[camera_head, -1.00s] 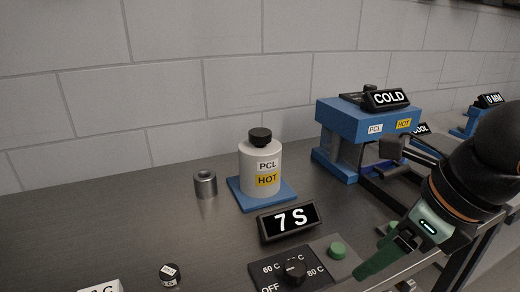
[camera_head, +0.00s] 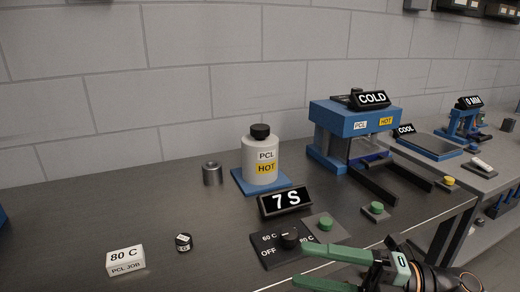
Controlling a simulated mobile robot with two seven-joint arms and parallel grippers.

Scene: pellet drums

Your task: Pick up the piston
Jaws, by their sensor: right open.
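No part in view is labelled as a piston, and I cannot tell for sure which one it is. A short grey metal cylinder (camera_head: 212,174) with a hole in its top stands upright on the dark bench, left of the white PCL HOT drum (camera_head: 261,160). A small black round piece (camera_head: 184,243) with a white label sits nearer the front, beside the 80 C card (camera_head: 126,260). My right gripper (camera_head: 302,266), with green fingers, is open and empty at the lower right, over or in front of the dial panel. It is apart from both parts. My left gripper is out of view.
The drum stands on a blue plate (camera_head: 242,184) behind the 7 S display (camera_head: 285,201). The dial panel (camera_head: 272,255) and a green button (camera_head: 325,223) lie in front. A blue press (camera_head: 329,121) with a COLD sign stands right.

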